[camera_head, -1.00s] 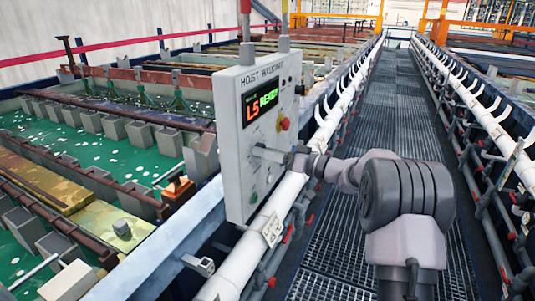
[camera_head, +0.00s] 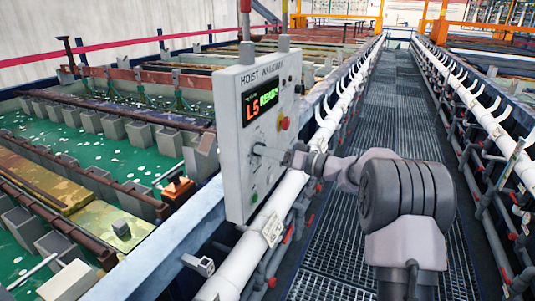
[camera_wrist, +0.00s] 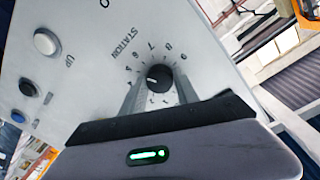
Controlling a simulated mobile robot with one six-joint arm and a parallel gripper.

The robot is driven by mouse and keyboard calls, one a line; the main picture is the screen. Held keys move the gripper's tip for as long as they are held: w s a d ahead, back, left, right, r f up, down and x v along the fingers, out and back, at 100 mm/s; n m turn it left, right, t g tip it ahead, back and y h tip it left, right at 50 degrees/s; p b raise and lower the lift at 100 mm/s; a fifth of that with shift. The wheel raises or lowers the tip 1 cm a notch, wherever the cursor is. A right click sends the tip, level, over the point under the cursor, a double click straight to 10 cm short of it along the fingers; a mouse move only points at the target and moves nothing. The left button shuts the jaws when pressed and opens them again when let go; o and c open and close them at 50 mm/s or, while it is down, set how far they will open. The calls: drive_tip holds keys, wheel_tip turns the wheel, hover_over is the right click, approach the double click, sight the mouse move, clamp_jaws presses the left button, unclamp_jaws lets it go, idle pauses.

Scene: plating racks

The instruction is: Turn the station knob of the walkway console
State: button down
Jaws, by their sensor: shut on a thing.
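The walkway console (camera_head: 236,180) is a pale grey panel on the rail at the left of the walkway. Its display (camera_head: 262,103) reads "L5 READY". The station knob (camera_wrist: 159,77) is round and black with a white pointer line, inside a ring of numbers beside the word STATION. My gripper (camera_wrist: 160,88) is shut on the knob, one finger on each side of it.
UP (camera_wrist: 47,41) and other buttons lie left of the knob in the wrist view. White pipes (camera_head: 290,185) run below the console. The grated walkway (camera_head: 385,110) is clear ahead.

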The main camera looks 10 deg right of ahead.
drive_tip(key=m+g+p, duration=0.1)
drive_tip(key=m+p, duration=0.3)
drive_tip(key=m, duration=0.7)
drive_tip(key=m+g+p, duration=0.1)
drive_tip(key=m+p, duration=0.3)
drive_tip(key=m, duration=0.6)
drive_tip(key=shift+w+d+r+m, duration=0.1)
drive_tip(key=shift+r+m, duration=0.05)
drive_tip(key=shift+m, duration=0.25)
idle(0.5)
drive_tip(key=c, duration=0.9)
unclamp_jaws()
